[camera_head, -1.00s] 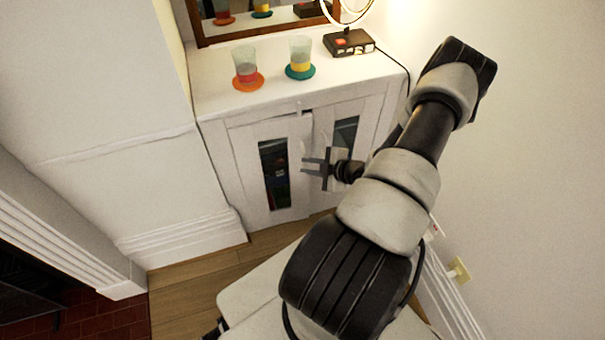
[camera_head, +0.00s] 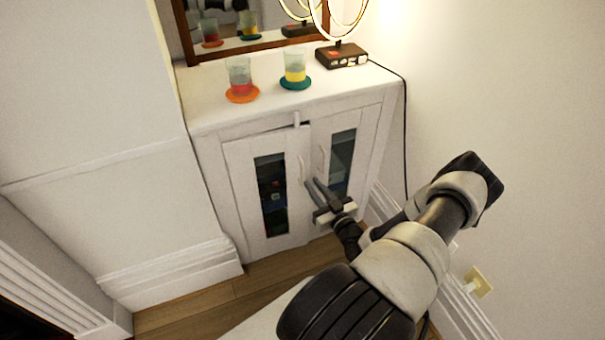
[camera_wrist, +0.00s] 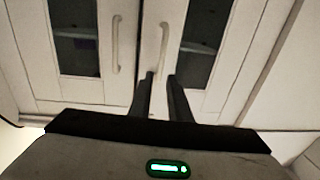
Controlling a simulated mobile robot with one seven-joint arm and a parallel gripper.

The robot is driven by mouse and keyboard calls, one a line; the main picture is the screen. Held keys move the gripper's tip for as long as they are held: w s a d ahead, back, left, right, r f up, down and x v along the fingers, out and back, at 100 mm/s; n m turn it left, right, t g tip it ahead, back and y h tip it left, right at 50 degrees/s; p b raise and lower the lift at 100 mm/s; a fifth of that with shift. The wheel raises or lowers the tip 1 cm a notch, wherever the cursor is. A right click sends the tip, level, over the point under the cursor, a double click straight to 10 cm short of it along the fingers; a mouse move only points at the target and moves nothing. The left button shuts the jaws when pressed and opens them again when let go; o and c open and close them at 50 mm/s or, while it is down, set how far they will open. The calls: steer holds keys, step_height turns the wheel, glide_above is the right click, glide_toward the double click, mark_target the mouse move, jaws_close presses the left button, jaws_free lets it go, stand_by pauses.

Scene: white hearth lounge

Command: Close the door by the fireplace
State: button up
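A white cabinet (camera_head: 205,150) has two doors with dark glass panels. The left door (camera_head: 240,190) stands slightly ajar, its top edge out from the frame. The right door (camera_head: 370,130) looks about flush. Each has a pale curved handle, the left one (camera_head: 301,168) and the right one (camera_head: 321,158). My gripper (camera_head: 312,181) is at the lower ends of the handles, near the seam. In the wrist view my gripper (camera_wrist: 161,74) shows two fingers apart, with a handle (camera_wrist: 163,45) just beyond the tips. I cannot tell whether they touch it.
On the cabinet top stand a red-filled glass (camera_head: 240,76) on an orange coaster, a yellow-filled glass (camera_head: 295,65) on a teal coaster, and a lamp with a dark base (camera_head: 341,54). A mirror (camera_head: 230,30) is behind. Walls flank the cabinet; wood floor (camera_head: 200,305) is clear in front.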

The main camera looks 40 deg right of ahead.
mark_target(303, 172)
steer(key=w, duration=0.2)
steer(key=w+b, duration=0.1)
steer(key=w, duration=0.2)
steer(key=w+d, duration=0.1)
steer(key=w, duration=0.2)
steer(key=shift+c, duration=0.3)
jaws_close()
